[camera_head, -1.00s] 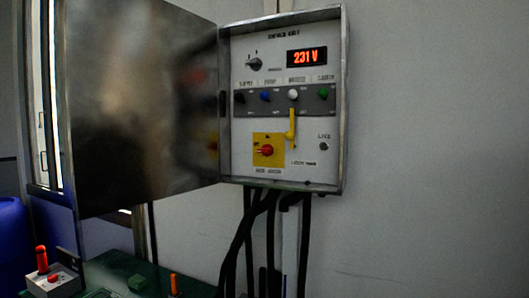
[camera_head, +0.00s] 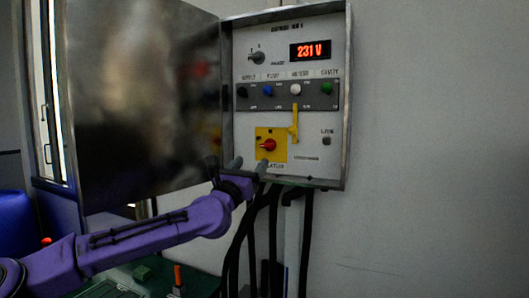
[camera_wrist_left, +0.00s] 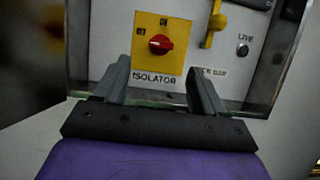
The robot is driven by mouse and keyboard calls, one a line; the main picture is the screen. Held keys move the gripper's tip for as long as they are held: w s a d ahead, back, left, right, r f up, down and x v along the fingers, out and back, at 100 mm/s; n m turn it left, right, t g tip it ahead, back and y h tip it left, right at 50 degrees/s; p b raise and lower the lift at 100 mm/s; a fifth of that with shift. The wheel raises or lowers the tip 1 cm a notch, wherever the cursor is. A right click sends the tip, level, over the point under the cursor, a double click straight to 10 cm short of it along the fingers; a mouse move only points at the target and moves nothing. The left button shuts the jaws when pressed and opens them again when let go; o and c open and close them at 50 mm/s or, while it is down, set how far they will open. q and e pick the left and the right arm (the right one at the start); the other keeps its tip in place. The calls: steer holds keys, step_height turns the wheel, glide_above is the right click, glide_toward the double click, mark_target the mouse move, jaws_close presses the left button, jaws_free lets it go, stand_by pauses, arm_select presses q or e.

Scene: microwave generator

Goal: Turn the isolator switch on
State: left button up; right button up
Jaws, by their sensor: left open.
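The isolator switch is a red rotary knob (camera_head: 267,145) on a yellow square plate (camera_head: 277,136), low in the open control box. In the left wrist view the red knob (camera_wrist_left: 160,44) sits above the label ISOLATOR, its handle lying roughly level, with OFF marked at its left and ON at the upper right. My left gripper (camera_head: 249,165) is open and empty, just below and in front of the plate. In the left wrist view its two fingers (camera_wrist_left: 158,80) point up toward the plate, one on each side of the label. My right gripper is not in view.
The box door (camera_head: 140,100) stands open at the left. A yellow lever (camera_head: 294,124) is just right of the isolator, below a row of coloured knobs. A display (camera_head: 310,50) reads 231 V. Black cables (camera_head: 252,235) hang beneath. The wall at the right is clear.

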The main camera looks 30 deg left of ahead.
mark_target(265, 147)
arm_select(q)
steer(key=p+x, duration=0.5)
steer(key=x, duration=0.4)
steer(key=shift+w+d+r, duration=0.1)
steer(key=shift+w+r, duration=0.1)
steer(key=shift+w, duration=0.05)
steer(key=shift+w+p, duration=0.3)
steer(key=shift+w, duration=0.2)
steer(key=shift+s, duration=0.1)
steer(key=shift+c, duration=1)
steer(key=c, duration=0.9)
